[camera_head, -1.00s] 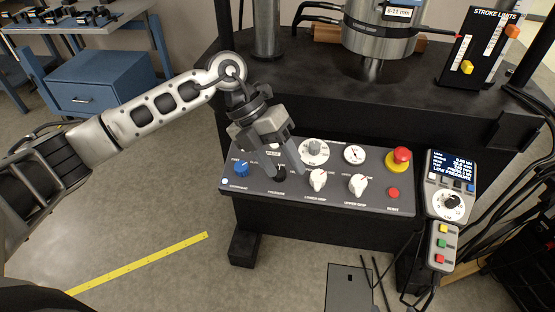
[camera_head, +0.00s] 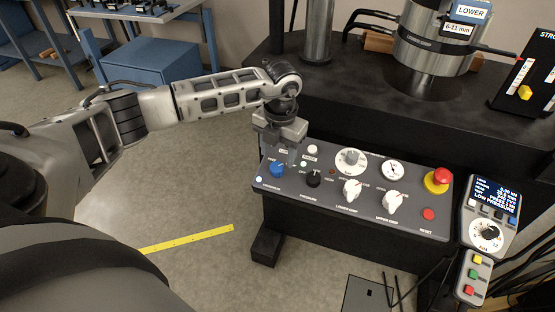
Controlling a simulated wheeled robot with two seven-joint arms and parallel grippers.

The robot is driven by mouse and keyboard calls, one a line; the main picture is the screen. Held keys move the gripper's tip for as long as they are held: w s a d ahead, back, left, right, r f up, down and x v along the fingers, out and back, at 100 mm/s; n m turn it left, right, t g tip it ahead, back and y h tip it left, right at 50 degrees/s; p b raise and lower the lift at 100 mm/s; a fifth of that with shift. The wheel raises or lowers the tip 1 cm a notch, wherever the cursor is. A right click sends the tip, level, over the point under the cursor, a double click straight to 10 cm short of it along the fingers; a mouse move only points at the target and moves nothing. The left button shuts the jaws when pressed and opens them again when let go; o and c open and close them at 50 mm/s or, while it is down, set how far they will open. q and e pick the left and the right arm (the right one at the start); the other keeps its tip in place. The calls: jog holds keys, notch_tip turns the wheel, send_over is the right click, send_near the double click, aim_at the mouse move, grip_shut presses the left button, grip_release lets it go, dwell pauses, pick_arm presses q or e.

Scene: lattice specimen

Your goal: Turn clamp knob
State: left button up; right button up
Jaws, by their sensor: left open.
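The dark control panel (camera_head: 330,212) carries several knobs. Two white pointer knobs stand near its front, one over the lower grip label (camera_head: 352,190) and one over the upper grip label (camera_head: 392,203). A black knob (camera_head: 313,179) is left of them, above the pressure label. A blue knob (camera_head: 277,170) is at the left end. A grey knob on a white dial (camera_head: 351,160) is in the back row. My left gripper (camera_head: 284,154) is open and empty, pointing down over the panel's back left, just behind the blue knob. My right gripper is not in view.
A red mushroom button (camera_head: 438,179) and a gauge (camera_head: 392,171) sit at the panel's right. A handheld pendant (camera_head: 488,215) with a screen reading low pressure hangs beside it, with cables. A large metal cylinder (camera_head: 432,48) stands behind. Open floor lies at left.

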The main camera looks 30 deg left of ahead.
aim_at(277, 166)
pick_arm(q)
jog(key=shift+f, duration=2.05)
jog(key=c, duration=1)
jog(key=shift+a, duration=0.1)
